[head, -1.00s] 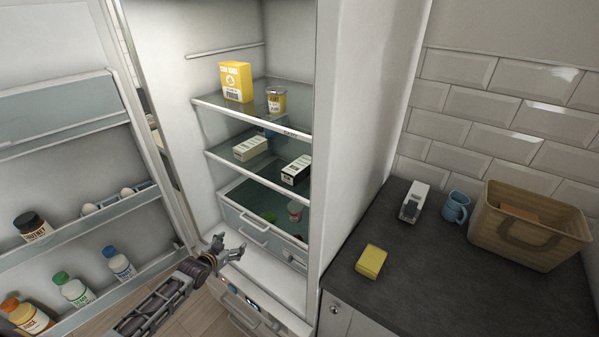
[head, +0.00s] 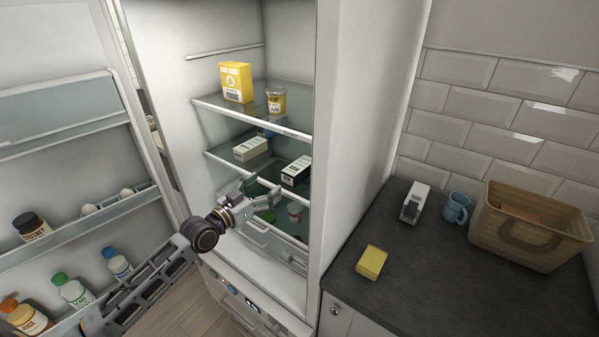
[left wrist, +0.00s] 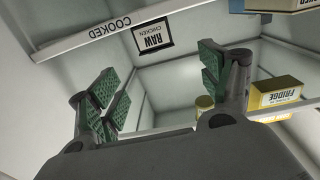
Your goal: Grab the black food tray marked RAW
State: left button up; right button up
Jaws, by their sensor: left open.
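The black food tray (head: 296,170) with a white label sits at the right front of the fridge's middle shelf. In the left wrist view the black-edged tray (left wrist: 137,41) shows its label, reading RAW CHICKEN, beyond the fingers near the top. My left gripper (head: 263,190) is open and empty, just below and in front of that shelf, apart from the tray. Its two green-padded fingers (left wrist: 163,80) stand wide apart in the left wrist view. My right gripper is not in view.
A pale carton (head: 250,148) lies left of the tray. A yellow box (head: 236,82) and a yellow tub (head: 276,100) stand on the shelf above. A shelf strip (left wrist: 100,38) reads COOKED. The fridge wall (head: 350,130) bounds the right side.

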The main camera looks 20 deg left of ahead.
pick_arm(q)
jog(key=shift+w, duration=0.1)
dwell(0.3)
jog(key=p, duration=0.1)
send_near(294, 169)
jog(key=shift+w, duration=1.35)
jog(key=shift+w+d+r, duration=0.15)
jog(key=shift+w+d, duration=0.6)
jog(key=shift+w, duration=0.15)
jog(key=shift+d+p+x, duration=0.2)
jog(key=shift+p+x, duration=0.35)
jog(key=shift+x, duration=1)
jog(key=shift+f+x, duration=0.2)
jog(key=shift+x, duration=0.75)
